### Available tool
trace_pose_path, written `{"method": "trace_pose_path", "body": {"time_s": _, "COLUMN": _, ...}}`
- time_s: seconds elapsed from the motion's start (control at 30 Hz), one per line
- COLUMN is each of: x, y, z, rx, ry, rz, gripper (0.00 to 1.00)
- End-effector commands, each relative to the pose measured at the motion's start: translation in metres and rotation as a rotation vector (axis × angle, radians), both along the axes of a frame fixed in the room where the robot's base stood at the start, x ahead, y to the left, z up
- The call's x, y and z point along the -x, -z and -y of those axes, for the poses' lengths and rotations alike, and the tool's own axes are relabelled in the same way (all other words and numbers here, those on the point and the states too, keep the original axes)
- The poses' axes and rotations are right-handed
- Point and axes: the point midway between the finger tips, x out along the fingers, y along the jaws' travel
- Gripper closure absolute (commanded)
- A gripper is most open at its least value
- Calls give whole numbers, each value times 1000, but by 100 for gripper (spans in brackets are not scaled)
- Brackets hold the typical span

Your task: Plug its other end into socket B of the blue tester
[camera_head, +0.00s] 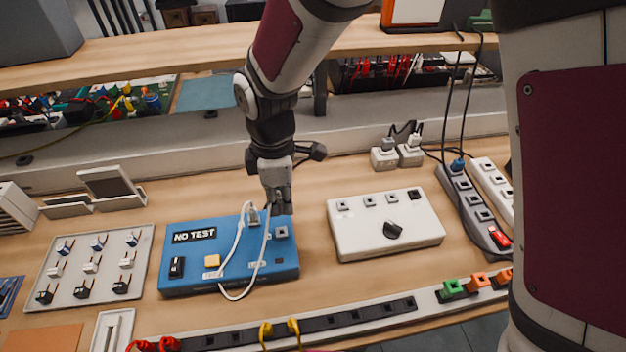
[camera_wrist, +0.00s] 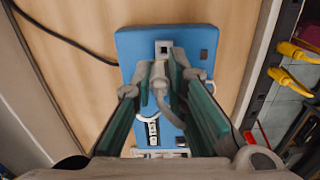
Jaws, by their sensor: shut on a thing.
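The blue tester (camera_head: 215,282) lies on the bench, its display reading NO TEST. One white plug (camera_head: 252,217) stands on its upper part, and its white cable (camera_head: 237,297) loops down over the tester's front edge. My gripper (camera_head: 281,207) is above the tester's right part, pointing down. In the wrist view its green-sided fingers (camera_wrist: 172,72) are shut on a whitish plug (camera_wrist: 159,80) with a cable curving from it. A grey square socket (camera_wrist: 164,48) shows bare just beyond the fingertips; it also shows in the head view (camera_head: 281,232). The socket labels are too small to read.
A white box with a black knob (camera_head: 385,225) stands to the right. A tray of small switches (camera_head: 90,265) lies to the left. Power strips (camera_head: 470,205) are at the right. A long rail (camera_head: 330,320) with red and yellow plugs runs along the front edge.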

Motion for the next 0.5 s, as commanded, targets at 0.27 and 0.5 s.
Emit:
{"method": "trace_pose_path", "body": {"time_s": 0.27, "x": 6, "y": 6, "z": -6, "rx": 1, "ry": -56, "rz": 0, "gripper": 100}}
{"method": "trace_pose_path", "body": {"time_s": 0.5, "x": 6, "y": 22, "z": -6, "rx": 1, "ry": -54, "rz": -1, "gripper": 100}}
